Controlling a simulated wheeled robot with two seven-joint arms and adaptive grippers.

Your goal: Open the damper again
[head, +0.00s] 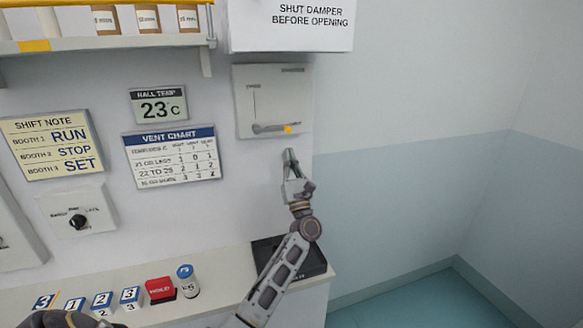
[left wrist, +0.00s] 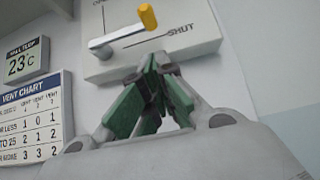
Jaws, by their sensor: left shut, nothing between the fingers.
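The damper panel (head: 272,85) is a pale plate on the wall under a sign. Its grey lever (head: 268,128) lies level, from a pivot at the left to a yellow knob (head: 289,129) at the right. In the left wrist view the lever (left wrist: 118,38) points toward the word SHUT, with OPEN marked above the pivot; the yellow knob (left wrist: 147,15) sticks out toward the camera. My left gripper (head: 290,153) is just below the panel, pointing up, its green-padded fingers (left wrist: 152,68) shut and empty, apart from the knob. My right gripper is not in view.
The sign (head: 292,24) reads "SHUT DAMPER BEFORE OPENING". A hall display (head: 158,104) reads 23 C above a vent chart (head: 172,158). A shelf (head: 110,42) juts out at upper left. Number blocks and a red HOLD block (head: 160,290) stand on the counter. The right wall area is clear.

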